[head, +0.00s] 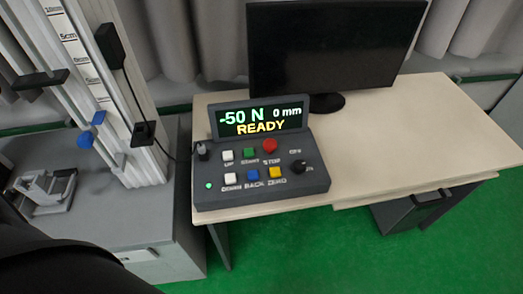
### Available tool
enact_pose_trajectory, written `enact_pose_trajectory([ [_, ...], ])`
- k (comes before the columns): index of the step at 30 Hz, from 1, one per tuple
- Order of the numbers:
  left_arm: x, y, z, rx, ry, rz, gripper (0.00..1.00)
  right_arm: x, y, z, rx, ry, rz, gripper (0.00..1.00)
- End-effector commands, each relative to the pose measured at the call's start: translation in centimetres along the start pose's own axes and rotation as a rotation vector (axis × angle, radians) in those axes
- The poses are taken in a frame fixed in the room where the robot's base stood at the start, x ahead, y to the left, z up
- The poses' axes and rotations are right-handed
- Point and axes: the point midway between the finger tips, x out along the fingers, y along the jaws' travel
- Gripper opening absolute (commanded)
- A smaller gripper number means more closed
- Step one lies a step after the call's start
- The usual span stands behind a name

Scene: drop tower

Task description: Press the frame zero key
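The control box (315,180) is dark grey and stands on the left part of the light desk. Its yellow key (275,172) sits in the lower row, with a label under it that reads ZERO. A blue key (253,174) labelled BACK and a white key (231,177) are to its left. Above are a white key (227,155), a green key (249,153) and a red round button (270,145). The display (262,119) reads -50 N, 0 mm and READY. Neither of my grippers is in view; a dark part of my arm covers the lower left corner.
A black monitor (333,48) stands behind the box on the desk (420,130). The desk's right side is clear. The drop tower (95,70), with a scale and cable, stands at the left on a grey cabinet (130,222). The floor is green.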

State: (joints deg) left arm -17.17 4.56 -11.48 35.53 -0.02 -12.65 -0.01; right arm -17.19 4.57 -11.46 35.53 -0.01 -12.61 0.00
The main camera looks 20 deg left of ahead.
Motion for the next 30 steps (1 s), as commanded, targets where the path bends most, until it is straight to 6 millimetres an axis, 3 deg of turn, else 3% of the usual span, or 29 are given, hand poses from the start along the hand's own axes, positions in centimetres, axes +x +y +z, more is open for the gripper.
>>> enact_pose_trajectory([
  [3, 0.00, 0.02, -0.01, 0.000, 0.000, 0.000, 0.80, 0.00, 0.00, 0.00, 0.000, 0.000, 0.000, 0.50],
  [24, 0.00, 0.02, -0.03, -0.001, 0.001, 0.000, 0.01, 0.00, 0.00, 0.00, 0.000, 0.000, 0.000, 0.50],
  [30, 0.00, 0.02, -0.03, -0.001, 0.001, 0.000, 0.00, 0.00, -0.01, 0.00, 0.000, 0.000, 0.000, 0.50],
])
